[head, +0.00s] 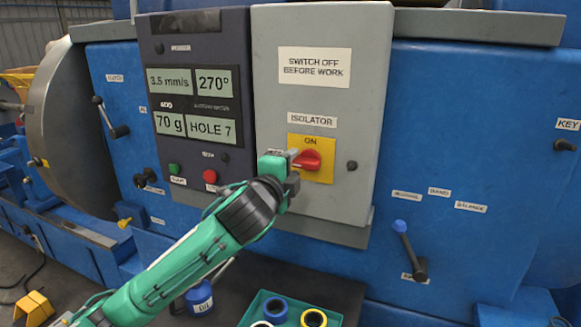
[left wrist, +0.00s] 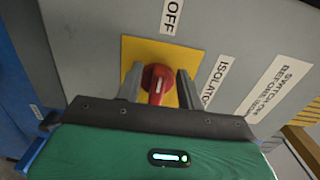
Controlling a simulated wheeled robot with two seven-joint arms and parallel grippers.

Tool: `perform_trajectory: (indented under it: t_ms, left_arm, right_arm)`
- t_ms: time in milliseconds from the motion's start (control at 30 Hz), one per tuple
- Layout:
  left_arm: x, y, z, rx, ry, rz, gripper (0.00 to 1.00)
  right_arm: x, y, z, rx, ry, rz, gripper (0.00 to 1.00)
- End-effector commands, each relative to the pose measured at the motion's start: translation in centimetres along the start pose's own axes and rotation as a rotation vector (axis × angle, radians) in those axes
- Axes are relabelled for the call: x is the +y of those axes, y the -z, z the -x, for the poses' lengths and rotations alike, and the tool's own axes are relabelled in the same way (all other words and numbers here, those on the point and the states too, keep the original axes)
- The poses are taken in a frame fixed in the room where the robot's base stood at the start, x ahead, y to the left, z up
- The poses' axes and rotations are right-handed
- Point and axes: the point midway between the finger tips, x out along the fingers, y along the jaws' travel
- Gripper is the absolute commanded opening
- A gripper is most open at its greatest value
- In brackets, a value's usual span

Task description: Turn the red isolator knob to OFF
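The red isolator knob (head: 311,160) sits on a yellow plate (head: 320,174) on the grey cabinet, below the ISOLATOR label. ON is printed at the plate's top. My left gripper (head: 289,162) is at the knob from the left. In the left wrist view, the knob (left wrist: 157,80) lies between the two grey fingers of my left gripper (left wrist: 158,88), which stand apart on either side. Narrow gaps seem to show, so I see no clear grip. My right gripper is out of view.
A dark display panel (head: 197,130) with green and red buttons is left of the grey cabinet (head: 275,40). A blue-tipped lever (head: 408,245) sticks out at lower right. A green tray (head: 262,301) with rings is below. Space in front of the cabinet's right side is clear.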

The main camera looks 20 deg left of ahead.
Motion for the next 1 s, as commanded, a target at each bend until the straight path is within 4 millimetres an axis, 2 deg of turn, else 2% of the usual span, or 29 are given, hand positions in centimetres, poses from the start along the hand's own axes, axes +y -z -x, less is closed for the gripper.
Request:
perform_trajectory:
  t_ms: [200, 367, 767, 1000]
  left_arm:
    - [0.1, 0.0, 0.2, 0.0, 0.001, -0.001, 0.38]
    - [0.2, 0.0, 1.9, 0.001, 0.003, -0.001, 0.38]
    - [0.3, 0.0, 11.2, 0.002, 0.004, -0.001, 0.38]
    - [0.5, -0.1, 11.3, -0.006, 0.006, 0.007, 0.38]
  right_arm:
    - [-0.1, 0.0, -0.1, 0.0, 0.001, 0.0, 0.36]
    - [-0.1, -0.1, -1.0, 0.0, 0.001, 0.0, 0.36]
    - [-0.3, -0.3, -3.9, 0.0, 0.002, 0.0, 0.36]
    - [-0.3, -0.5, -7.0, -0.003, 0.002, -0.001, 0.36]
